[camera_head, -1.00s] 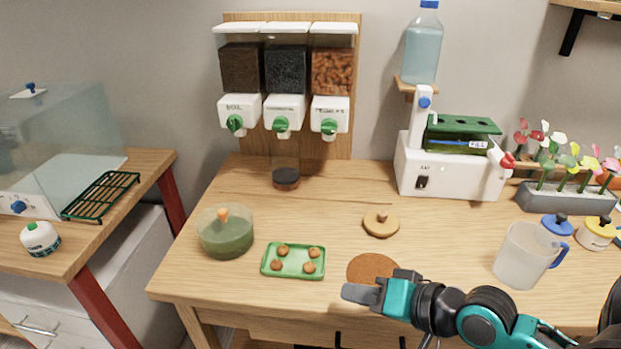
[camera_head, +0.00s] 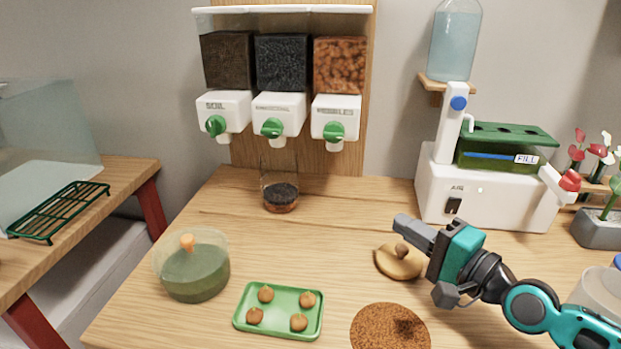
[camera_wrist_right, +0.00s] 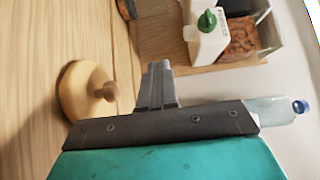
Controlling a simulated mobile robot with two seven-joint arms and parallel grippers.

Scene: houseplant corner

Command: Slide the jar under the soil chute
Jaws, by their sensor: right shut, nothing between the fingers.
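The jar (camera_head: 280,198) is clear glass with a dark layer over a reddish-brown one. It stands upright at the back of the table, below the middle dispenser's chute (camera_head: 273,130). The soil chute (camera_head: 217,126), with a green knob, is the left one of the three, left of the jar. My right gripper (camera_head: 402,222) is shut and empty, in front of and right of the jar, apart from it, near the round wooden lid (camera_head: 397,261). Its closed fingers also show in the right wrist view (camera_wrist_right: 157,80). My left gripper is out of view.
A green tray (camera_head: 240,321) with several brown balls and a round green container (camera_head: 193,277) stand front left. A brown round mat (camera_head: 380,329) lies at the front. The white machine (camera_head: 480,195) stands right. The table between jar and tray is clear.

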